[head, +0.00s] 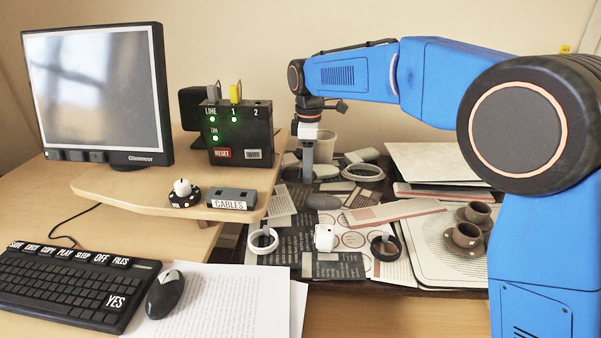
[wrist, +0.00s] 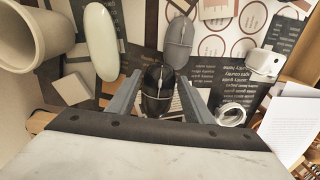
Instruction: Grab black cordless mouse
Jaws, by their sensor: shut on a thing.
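A black mouse (wrist: 157,88) sits between the two grey fingers of my gripper (wrist: 158,97) in the wrist view. The fingers are shut on its sides. In the head view my gripper (head: 308,172) points down over the cluttered back table, and I cannot make out the held mouse there. A grey mouse (wrist: 180,40) lies just beyond the fingers; it also shows in the head view (head: 323,201). Another dark mouse with a grey patch (head: 165,295) lies on the desk beside the keyboard.
A white cup (wrist: 22,38) and a pale oval thing (wrist: 101,42) are left of my gripper in the wrist view. A white cube-like thing (head: 324,237), white ring (head: 263,241) and black ring (head: 386,247) lie nearer. Brown cups (head: 467,236) stand right. A black box (head: 238,134) stands left.

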